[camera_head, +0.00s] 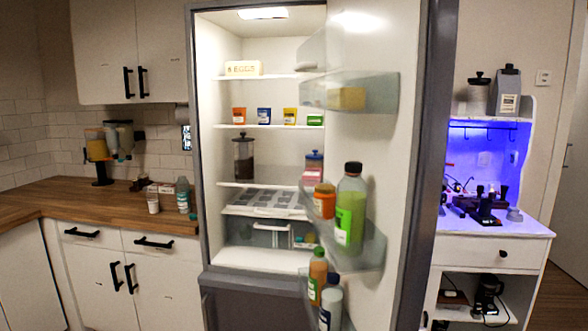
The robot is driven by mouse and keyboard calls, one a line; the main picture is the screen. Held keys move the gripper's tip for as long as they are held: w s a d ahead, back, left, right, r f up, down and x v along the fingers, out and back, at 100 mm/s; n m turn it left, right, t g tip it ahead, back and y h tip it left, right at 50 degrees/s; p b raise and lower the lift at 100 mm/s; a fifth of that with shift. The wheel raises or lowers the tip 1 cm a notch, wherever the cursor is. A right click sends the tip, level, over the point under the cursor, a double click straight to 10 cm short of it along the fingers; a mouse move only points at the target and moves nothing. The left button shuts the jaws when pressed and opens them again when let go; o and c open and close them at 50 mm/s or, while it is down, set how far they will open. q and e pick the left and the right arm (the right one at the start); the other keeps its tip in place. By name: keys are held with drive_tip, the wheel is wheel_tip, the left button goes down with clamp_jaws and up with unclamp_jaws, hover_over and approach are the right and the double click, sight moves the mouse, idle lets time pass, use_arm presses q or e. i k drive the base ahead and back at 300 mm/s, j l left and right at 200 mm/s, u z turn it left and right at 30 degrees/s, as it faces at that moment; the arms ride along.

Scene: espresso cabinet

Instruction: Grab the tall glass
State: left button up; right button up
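I cannot make out a plain tall glass for certain. A tall, dark-filled clear jar with a black lid (243,157) stands upright on a middle shelf of the open fridge (212,274). The espresso cabinet (483,251) stands at the right under blue light, with a dark machine-like object (487,206) and a small grey item (514,214) on its top. Neither of my grippers is in view.
The fridge door (420,140) stands open between the fridge and the cabinet; its bins hold a green bottle (350,212) and other bottles. A wooden counter (90,207) is at the left. A canister (478,95) and a grey grinder-like box (507,92) stand on the cabinet's upper shelf.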

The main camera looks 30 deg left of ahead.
sight(152, 193)
drive_tip(key=i+l+u, duration=0.15)
drive_tip(key=u, duration=0.25)
drive_tip(key=i+l+u, duration=0.2)
drive_tip(key=u, duration=0.2)
drive_tip(key=i+l+u, duration=0.15)
drive_tip(key=l+u, duration=0.2)
drive_tip(key=i+l+u, duration=0.1)
drive_tip(key=l+u, duration=0.3)
drive_tip(key=i+l+u, duration=0.1)
drive_tip(key=l, duration=0.5)
drive_tip(key=i+l, duration=0.1)
drive_tip(key=l, duration=0.45)
drive_tip(key=i+u, duration=0.05)
